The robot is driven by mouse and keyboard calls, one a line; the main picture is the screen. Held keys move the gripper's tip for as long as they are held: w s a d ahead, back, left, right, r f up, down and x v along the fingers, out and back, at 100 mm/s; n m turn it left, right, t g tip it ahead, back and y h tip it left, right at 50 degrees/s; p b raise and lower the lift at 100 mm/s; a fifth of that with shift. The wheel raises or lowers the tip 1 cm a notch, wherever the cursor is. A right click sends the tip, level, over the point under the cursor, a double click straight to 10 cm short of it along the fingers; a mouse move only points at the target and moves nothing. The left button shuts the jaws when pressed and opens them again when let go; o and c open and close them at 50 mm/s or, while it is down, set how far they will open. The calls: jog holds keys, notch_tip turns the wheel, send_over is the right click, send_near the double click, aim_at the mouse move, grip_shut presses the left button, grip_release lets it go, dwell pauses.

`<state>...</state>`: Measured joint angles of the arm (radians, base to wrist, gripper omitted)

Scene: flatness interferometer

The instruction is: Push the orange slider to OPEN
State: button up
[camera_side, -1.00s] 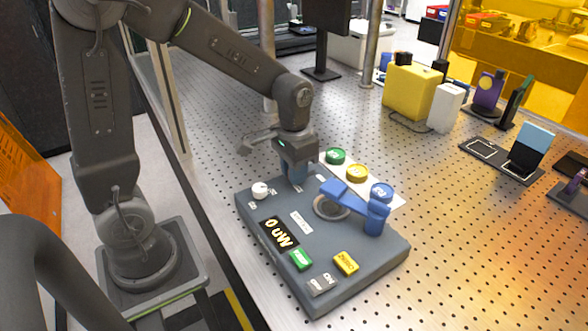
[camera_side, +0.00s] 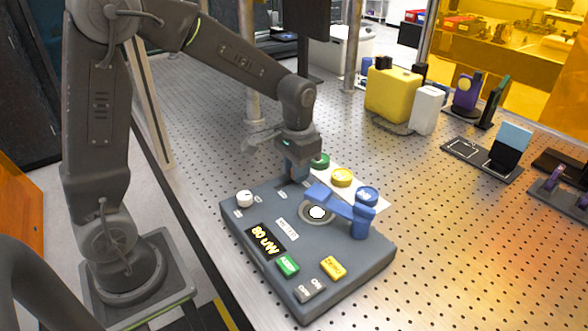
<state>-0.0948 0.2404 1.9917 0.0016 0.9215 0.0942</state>
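The dark grey control box (camera_side: 340,268) lies on the perforated table. A blue arm-shaped part (camera_side: 335,200) reaches from a blue post over a round port (camera_side: 316,212), which shows a bright white spot. The display (camera_side: 265,239) reads about 80 uW.
A white knob (camera_side: 244,198), a green button (camera_side: 288,266) and a yellow button (camera_side: 333,267) are on the box. Green, yellow and blue round pieces sit on a white card (camera_side: 330,173) behind it. A yellow block (camera_side: 393,95) stands farther back.

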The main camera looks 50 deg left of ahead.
jog(key=o, duration=0.5)
jog(key=shift+w, duration=0.2)
jog(key=shift+c, duration=0.2)
notch_tip(320, 180, up, 14)
jog(key=s+d+f+t, duration=0.1)
jog(key=s+t, duration=0.2)
jog(key=s, duration=0.5)
jog(key=s+d+f+t, duration=0.1)
jog(key=s+d+t, duration=0.1)
jog(key=s, duration=0.7)
jog(key=shift+s+d+f+t, duration=0.25)
jog(key=shift+d+f+t, duration=0.05)
jog(key=shift+t, duration=0.1)
